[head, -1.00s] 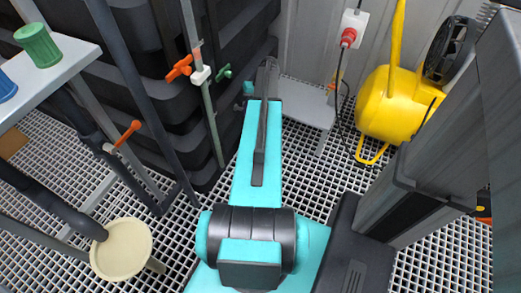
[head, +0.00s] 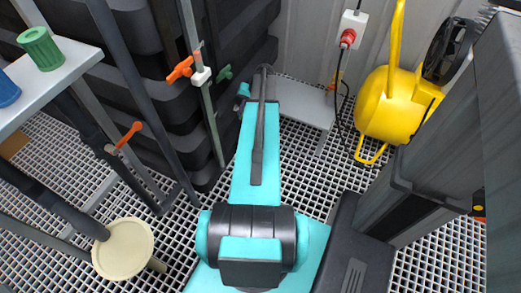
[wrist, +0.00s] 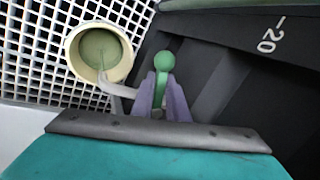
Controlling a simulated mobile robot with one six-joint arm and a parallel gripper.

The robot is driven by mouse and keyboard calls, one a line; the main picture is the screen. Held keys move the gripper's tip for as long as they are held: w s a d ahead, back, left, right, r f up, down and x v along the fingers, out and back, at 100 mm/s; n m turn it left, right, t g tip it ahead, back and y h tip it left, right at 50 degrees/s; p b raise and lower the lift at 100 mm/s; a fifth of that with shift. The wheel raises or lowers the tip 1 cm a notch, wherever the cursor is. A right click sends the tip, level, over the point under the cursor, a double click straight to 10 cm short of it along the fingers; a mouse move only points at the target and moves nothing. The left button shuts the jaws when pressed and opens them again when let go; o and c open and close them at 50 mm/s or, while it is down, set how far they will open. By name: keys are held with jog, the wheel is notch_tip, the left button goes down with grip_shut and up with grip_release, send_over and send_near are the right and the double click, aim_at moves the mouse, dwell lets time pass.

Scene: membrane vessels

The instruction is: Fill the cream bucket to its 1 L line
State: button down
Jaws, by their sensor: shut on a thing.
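My gripper (wrist: 165,98) shows in the wrist view with its two purple fingers shut on a green tap handle (wrist: 163,63). The handle's round end sticks out past the fingertips. A pale curved spout (wrist: 118,89) runs left from beside the fingers to the cream bucket (wrist: 69,55). The bucket stands upright on the grating. Its inside looks greenish, with a thin pale streak in it, perhaps a stream. I cannot make out the 1 L line or the level. In the head view a green tap handle (head: 224,72) shows beside my arm's far end; the fingertips are hidden.
A dark tank (head: 165,85) stands behind the pipes, with orange handles (head: 180,69) on them. A round cream thing (head: 122,249) is at lower left. A white shelf (head: 45,85) holds green and blue cups. A yellow machine (head: 395,105) stands at right.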

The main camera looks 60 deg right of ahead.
jog(key=shift+w+a+f+m+h+p, duration=0.15)
jog(key=shift+w+a+m+h, duration=0.15)
jog(key=shift+m, duration=0.45)
jog(key=shift+w+a+r+m+h+p, duration=0.1)
jog(key=shift+w+m+h+p, duration=0.2)
jog(key=shift+m, duration=0.45)
jog(key=c, duration=1.7)
grip_release()
jog(key=shift+c, duration=0.2)
jog(key=shift+d, duration=0.1)
jog(key=p+v, duration=0.1)
jog(key=v, duration=1.2)
jog(key=shift+s+r, duration=0.25)
jog(key=shift+r, duration=0.05)
jog(key=shift+d, duration=0.15)
